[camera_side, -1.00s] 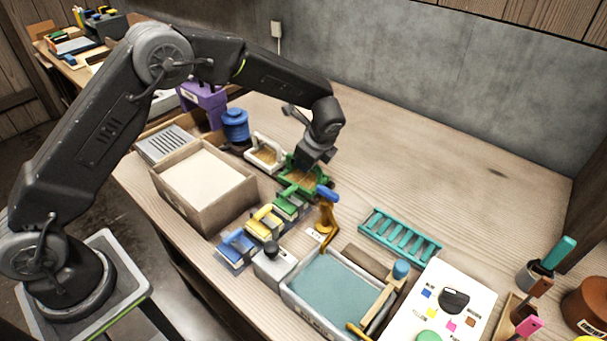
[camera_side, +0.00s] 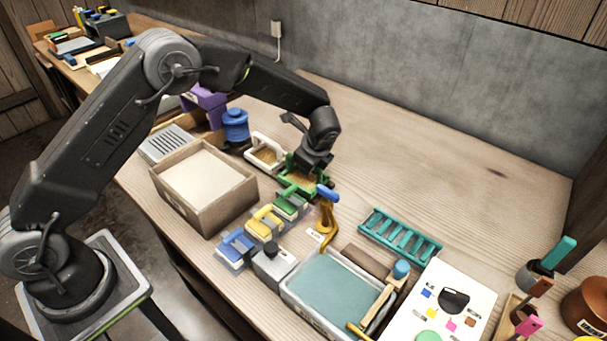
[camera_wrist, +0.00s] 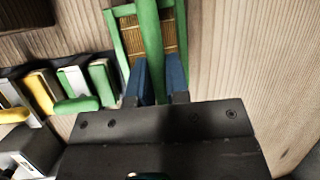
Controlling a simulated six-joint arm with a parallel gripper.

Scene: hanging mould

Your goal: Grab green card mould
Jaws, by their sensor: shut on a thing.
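The green card mould (camera_side: 299,181) has a green frame around a tan slatted screen and sits on the bench behind the row of coloured blocks. In the wrist view, the green bar of the mould (camera_wrist: 150,42) runs up the middle over the slats. My gripper (camera_side: 313,167) is at the mould, partly hiding it in the side view. In the wrist view, the blue fingers of my gripper (camera_wrist: 158,82) are shut on the green bar, one on each side. Whether the mould touches the bench is hard to tell.
A white-handled mould (camera_side: 266,152) stands just left of the green one. Blocks with green (camera_side: 291,205), yellow (camera_side: 266,222) and blue (camera_side: 236,248) tops line up in front. An orange stand (camera_side: 327,222) is close at the right.

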